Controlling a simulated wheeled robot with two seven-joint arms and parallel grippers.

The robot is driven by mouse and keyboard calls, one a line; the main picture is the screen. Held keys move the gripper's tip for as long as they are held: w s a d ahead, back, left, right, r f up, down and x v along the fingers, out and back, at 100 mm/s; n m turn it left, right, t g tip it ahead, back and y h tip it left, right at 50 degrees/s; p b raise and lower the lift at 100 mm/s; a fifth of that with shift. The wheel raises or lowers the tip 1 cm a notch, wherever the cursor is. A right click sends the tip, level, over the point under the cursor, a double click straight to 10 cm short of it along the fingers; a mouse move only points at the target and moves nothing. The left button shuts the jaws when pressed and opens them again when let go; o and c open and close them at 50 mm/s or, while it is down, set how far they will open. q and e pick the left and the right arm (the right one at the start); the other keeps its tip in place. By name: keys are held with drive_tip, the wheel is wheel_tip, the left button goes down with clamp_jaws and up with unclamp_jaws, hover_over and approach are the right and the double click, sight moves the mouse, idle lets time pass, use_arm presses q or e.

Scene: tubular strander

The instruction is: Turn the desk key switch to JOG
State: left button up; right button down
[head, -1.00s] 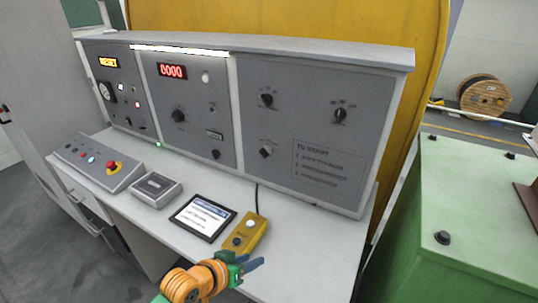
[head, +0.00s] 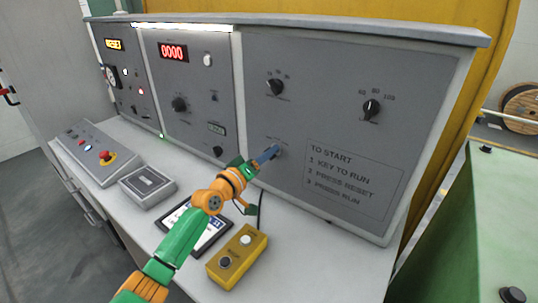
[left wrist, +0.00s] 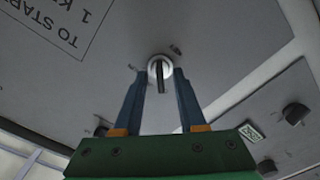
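The key switch (left wrist: 153,66) shows in the left wrist view as a pale round collar with a dark key standing out of it. It sits on the grey desk panel (head: 330,110). My left gripper (left wrist: 159,80) is open, with one blue finger on each side of the key and a gap to each. I cannot tell whether the tips touch the panel. In the head view my left gripper (head: 272,153) is at the lower left of the right-hand panel and mostly hides the switch. The position labels are not readable. My right gripper is not in view.
Two black knobs, the left one (head: 275,87) and the right one (head: 371,108), sit higher on the panel. A yellow box (head: 238,256), a tablet (head: 215,238) and a grey box (head: 147,187) lie on the desk below. A green cabinet (head: 450,230) stands at right.

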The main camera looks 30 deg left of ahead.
use_arm(q)
drive_tip(key=shift+w+d+f, duration=0.1)
drive_tip(key=shift+w+f, duration=0.05)
drive_tip(key=shift+w, duration=0.4)
drive_tip(key=shift+s, duration=0.15)
clamp_jaws()
